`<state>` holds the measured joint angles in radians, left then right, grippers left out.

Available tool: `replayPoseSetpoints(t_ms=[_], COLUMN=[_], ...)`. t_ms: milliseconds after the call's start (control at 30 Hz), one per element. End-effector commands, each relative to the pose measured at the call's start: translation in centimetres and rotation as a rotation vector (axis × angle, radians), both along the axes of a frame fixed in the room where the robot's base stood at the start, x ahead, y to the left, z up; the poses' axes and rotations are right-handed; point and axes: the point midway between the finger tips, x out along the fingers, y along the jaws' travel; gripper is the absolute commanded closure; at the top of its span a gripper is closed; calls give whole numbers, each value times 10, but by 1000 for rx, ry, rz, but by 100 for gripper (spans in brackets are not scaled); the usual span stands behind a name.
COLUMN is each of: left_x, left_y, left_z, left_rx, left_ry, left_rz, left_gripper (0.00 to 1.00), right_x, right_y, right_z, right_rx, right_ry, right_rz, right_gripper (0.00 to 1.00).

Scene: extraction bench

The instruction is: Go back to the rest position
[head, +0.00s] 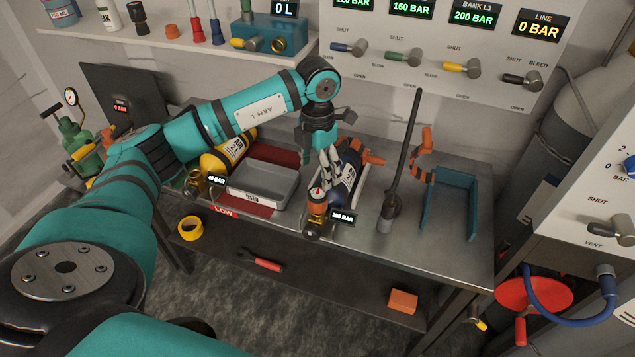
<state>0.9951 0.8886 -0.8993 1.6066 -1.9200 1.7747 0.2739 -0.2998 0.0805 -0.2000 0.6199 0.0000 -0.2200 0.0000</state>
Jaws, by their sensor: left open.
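My left gripper (331,168) hangs with its fingers pointing down over the bench, at the end of my teal arm that comes in from the left. It is open. Its fingertips are right beside a dark blue cylinder (349,172) with a white label. In this view the fingers overlap the cylinder's near side, and I cannot tell whether they touch it. Nothing shows held between the fingers. My right gripper is not in view.
The steel bench (455,240) carries a grey tray (262,186), a yellow cylinder (228,152), an upright dark lever (402,150) and a blue bracket (462,212). A valve panel (420,50) and a shelf (100,42) are behind. The bench's front right is mostly clear.

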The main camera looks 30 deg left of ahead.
Motion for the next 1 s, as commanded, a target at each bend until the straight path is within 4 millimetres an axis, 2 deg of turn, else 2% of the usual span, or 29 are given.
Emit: replayPoseSetpoints(t_ms=[200, 767, 867, 967, 1000], left_x=[0, 0, 1, 0, -2], left_y=[0, -3, -23, -72, -99], left_z=[14, 13, 6, -6, -9], left_rx=[0, -8, -71, -228, -318], left_ry=[0, -2, -18, -53, -72], left_rz=[0, -4, -32, -88, -110], left_gripper=[27, 27, 27, 27, 27], right_x=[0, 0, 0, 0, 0], right_y=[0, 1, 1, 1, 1], right_z=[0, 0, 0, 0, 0], right_rx=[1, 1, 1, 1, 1], right_ry=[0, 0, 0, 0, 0], right_rz=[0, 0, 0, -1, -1], right_gripper=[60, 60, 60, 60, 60])
